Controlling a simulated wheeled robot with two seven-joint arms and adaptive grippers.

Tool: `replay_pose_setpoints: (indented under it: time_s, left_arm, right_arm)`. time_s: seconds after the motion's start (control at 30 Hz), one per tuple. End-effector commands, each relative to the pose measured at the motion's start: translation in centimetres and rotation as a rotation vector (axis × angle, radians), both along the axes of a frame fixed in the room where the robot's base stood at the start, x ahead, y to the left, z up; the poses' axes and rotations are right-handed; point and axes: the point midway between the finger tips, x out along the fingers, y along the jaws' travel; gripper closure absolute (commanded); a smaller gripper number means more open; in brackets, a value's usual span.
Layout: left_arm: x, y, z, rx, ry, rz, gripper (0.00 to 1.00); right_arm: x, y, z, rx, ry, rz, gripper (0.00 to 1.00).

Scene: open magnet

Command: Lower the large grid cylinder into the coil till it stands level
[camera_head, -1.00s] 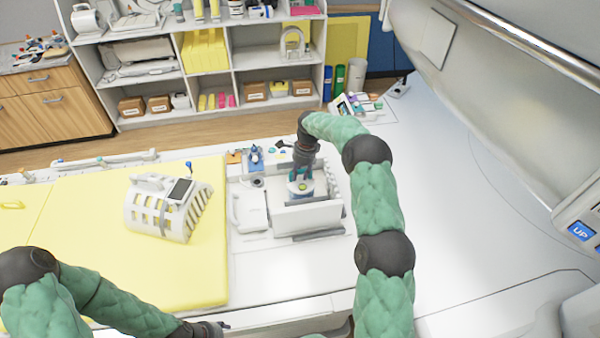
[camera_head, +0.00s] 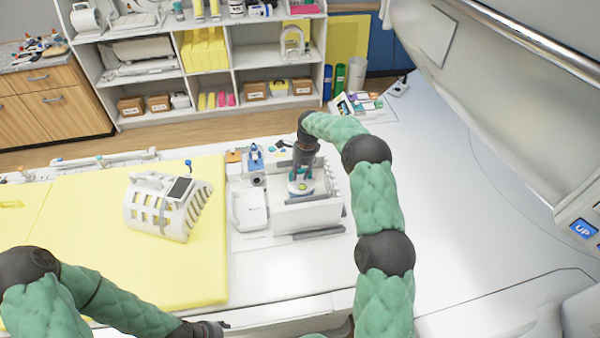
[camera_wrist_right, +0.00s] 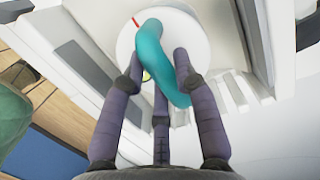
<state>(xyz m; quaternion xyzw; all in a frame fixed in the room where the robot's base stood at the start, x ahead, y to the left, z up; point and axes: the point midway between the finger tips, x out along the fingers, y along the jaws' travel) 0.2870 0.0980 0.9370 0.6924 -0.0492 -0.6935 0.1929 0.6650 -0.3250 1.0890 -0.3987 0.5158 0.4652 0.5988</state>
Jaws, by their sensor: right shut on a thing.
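The large grid cylinder (camera_head: 299,188) shows as a white round top with a teal handle; its grid is not visible. My right gripper (camera_head: 301,175) is above it, shut on the teal handle. In the right wrist view the fingers (camera_wrist_right: 163,95) close around the curved handle, over the white disc (camera_wrist_right: 190,42). The cylinder is inside the white, open-topped coil (camera_head: 308,216), behind its front wall. That wall hides its lower part, so I cannot tell whether it touches the bottom. My left gripper (camera_head: 212,329) is at the bottom edge, its fingers unclear.
A white slotted shell (camera_head: 160,212) lies on the yellow pad (camera_head: 75,270) at left. A flat white case (camera_head: 249,208) lies just left of the coil, with a small blue-topped device (camera_head: 254,160) behind it. The white surface to the right is clear.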

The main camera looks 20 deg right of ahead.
Motion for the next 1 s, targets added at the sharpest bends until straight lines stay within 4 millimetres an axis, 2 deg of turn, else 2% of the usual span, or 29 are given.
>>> replay_pose_setpoints:
  time_s: [1.0]
  left_arm:
    - [0.0,0.0,-0.5,0.000,0.000,0.000,0.50]
  right_arm:
    - [-0.4,0.1,-1.3,0.002,0.013,0.002,1.00]
